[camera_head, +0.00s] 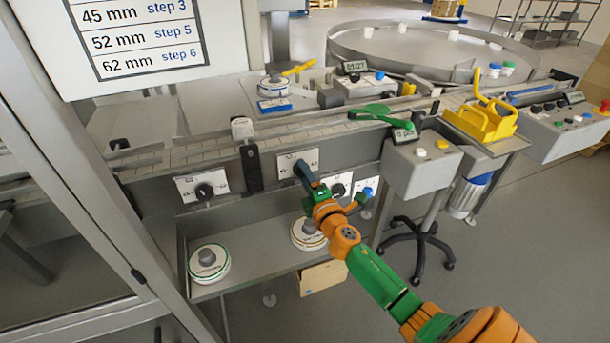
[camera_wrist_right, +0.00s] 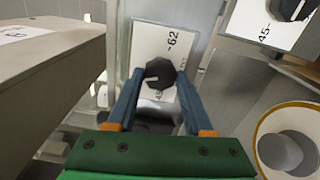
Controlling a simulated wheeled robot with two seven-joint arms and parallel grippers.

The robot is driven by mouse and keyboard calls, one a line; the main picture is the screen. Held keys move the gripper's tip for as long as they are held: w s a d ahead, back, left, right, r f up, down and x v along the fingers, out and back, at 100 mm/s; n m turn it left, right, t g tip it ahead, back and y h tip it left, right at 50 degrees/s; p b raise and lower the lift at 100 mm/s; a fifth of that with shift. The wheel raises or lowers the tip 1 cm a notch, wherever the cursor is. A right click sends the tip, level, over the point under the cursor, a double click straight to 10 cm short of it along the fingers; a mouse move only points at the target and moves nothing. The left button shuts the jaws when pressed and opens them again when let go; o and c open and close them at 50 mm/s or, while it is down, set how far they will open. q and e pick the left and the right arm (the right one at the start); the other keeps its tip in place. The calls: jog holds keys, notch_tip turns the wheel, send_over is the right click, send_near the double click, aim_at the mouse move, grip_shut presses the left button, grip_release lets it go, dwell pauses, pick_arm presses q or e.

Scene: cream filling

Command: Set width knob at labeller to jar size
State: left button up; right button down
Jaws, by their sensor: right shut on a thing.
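A white dial plate (camera_head: 290,164) sits on the front side of the conveyor. My right gripper (camera_head: 300,170) reaches it and covers its knob in the head view. In the right wrist view, the dark knob (camera_wrist_right: 160,73) lies between the two fingers of my right gripper (camera_wrist_right: 159,82), which is shut on it. Its plate (camera_wrist_right: 150,40) shows 62 above the knob and a partly hidden number below. The knob's exact setting is hard to read. A wall chart (camera_head: 140,38) lists 45 mm step 3, 52 mm step 5 and 62 mm step 6. My left gripper is not in view.
Other dark knobs sit on plates to the left (camera_head: 204,191) and right (camera_head: 341,186). Two round reels, one left (camera_head: 209,264) and one partly hidden (camera_head: 306,236), lie on the lower shelf (camera_head: 262,262). A grey control box (camera_head: 424,168) juts out at right.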

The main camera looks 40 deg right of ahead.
jog(key=shift+r, duration=0.15)
jog(key=shift+c, duration=1.5)
grip_release()
jog(key=shift+w, duration=0.1)
jog(key=v, duration=0.7)
